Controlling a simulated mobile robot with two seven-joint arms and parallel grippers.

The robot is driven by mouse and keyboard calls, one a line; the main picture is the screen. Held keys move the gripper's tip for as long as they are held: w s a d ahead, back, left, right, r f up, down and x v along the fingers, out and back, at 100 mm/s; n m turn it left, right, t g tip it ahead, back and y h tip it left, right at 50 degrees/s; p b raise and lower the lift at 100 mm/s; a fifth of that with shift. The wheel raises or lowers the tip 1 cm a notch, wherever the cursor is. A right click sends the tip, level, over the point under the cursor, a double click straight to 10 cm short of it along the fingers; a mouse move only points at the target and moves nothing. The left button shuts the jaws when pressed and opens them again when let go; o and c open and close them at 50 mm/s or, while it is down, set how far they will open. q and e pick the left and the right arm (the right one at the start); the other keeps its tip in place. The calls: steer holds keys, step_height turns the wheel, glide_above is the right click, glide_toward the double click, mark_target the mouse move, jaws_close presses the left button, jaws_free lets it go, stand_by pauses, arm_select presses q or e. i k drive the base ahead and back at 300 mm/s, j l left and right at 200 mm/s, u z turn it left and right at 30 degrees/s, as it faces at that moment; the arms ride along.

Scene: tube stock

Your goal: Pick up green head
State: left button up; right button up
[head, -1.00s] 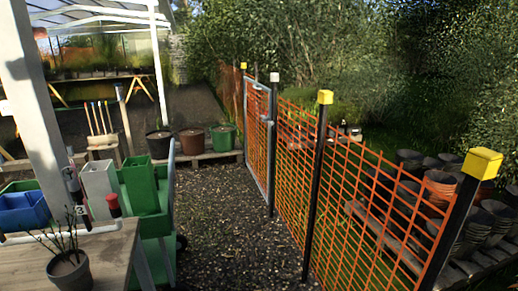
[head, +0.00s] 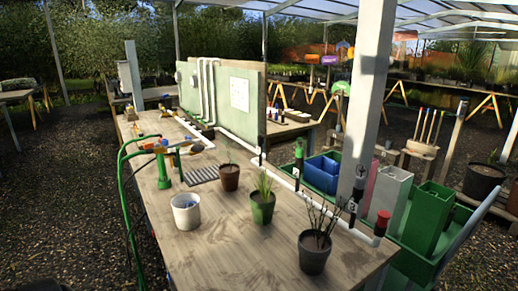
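A green cylindrical head (head: 299,150) stands upright on a dark stem at the white pipe along the table's right edge. A similar red head (head: 382,222) is at the near end of that pipe. A green upright fitting (head: 163,172) with an orange and blue top stands at the table's left, beside green hose. Which green item the task names I cannot tell for sure. Neither of my grippers is in view.
The wooden table (head: 210,255) holds a white bucket (head: 186,212), a brown pot (head: 229,178), a green pot (head: 262,208) and a dark pot (head: 314,255). A white post (head: 368,100) rises at the right. Gravel (head: 60,190) lies open at left.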

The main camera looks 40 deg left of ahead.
mark_target(299, 153)
steer(key=i+l+u, duration=0.1)
steer(key=u, duration=0.35)
steer(key=i+l+u, duration=0.1)
steer(key=u, duration=0.3)
steer(key=l+u, duration=0.25)
steer(key=u, duration=0.2)
steer(key=i+l+u, duration=0.1)
steer(key=l+u, duration=0.15)
steer(key=u, duration=0.15)
